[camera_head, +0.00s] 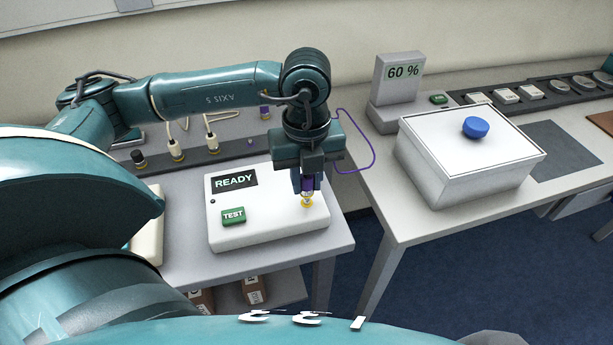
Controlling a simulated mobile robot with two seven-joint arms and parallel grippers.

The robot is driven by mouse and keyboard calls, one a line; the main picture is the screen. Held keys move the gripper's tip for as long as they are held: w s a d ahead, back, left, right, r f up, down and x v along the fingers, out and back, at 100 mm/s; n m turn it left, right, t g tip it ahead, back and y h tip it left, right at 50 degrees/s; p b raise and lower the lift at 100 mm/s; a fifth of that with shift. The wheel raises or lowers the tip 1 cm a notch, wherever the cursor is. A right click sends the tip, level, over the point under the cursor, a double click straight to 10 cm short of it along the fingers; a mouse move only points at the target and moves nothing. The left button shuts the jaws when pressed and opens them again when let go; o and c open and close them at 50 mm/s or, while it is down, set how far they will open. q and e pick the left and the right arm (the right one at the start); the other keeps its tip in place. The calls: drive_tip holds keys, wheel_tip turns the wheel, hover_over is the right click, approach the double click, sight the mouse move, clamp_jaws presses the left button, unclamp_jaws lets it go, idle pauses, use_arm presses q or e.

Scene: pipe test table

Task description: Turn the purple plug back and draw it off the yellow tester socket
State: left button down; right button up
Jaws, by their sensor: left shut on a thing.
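The white tester box (265,237) stands on the table, with a screen reading READY (235,181) and a green TEST button (233,216). The yellow socket (307,201) is on the right part of its top. My left gripper (308,186) points down over the socket and is shut on the purple plug (308,184). The plug appears to be at the socket; its lower end is small and I cannot tell how far it is seated. A purple cable (373,150) loops out to the right of the gripper. My right gripper is not in view.
A dark rack (200,158) behind the tester holds several plugs with pale cables. On the right table stand a white box with a blue knob (476,127) and a display reading 60 % (403,71). A gap separates the two tables.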

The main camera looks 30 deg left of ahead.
use_arm(q)
drive_tip(key=shift+r, duration=0.1)
drive_tip(key=shift+r+p, duration=0.95)
drive_tip(key=shift+r, duration=0.5)
drive_tip(key=shift+r+p, duration=0.75)
drive_tip(key=shift+r, duration=0.75)
